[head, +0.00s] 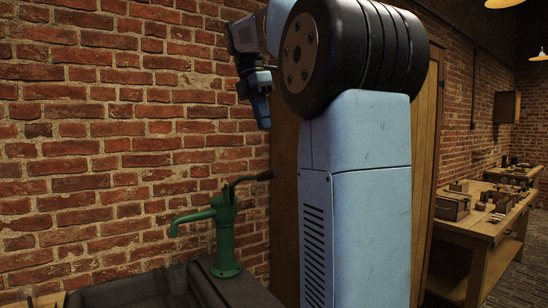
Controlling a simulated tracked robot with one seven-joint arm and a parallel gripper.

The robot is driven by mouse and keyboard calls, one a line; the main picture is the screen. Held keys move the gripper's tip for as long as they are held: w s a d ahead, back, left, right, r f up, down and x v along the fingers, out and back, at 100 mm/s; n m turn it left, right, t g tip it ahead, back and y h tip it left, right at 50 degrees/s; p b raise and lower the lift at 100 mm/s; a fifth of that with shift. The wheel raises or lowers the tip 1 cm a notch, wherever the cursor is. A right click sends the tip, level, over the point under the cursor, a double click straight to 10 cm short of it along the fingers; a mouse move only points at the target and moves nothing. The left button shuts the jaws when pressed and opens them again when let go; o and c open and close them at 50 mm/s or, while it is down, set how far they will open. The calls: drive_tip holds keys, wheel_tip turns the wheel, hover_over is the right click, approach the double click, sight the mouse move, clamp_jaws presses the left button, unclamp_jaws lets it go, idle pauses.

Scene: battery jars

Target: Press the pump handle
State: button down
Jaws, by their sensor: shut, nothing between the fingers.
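A green hand pump (225,230) stands upright on a dark ledge in the head view, with its spout pointing left. Its dark pump handle (252,178) reaches out to the right from the pump's top, slightly raised, with a thicker grip at the end. My gripper (264,124) hangs pointing down above the handle's grip end, with a visible gap between them. The gripper is shut and holds nothing. No part of the pump handle is hidden by my arm.
A dark stone sink or trough (130,290) lies at the lower left, below the spout. A brick wall (90,130) stands behind the pump. A wooden door (285,200) is partly hidden by my blue column. A wooden workbench (475,232) with small items stands at the right.

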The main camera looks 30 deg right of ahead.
sight(272, 170)
drive_tip(key=x, duration=1)
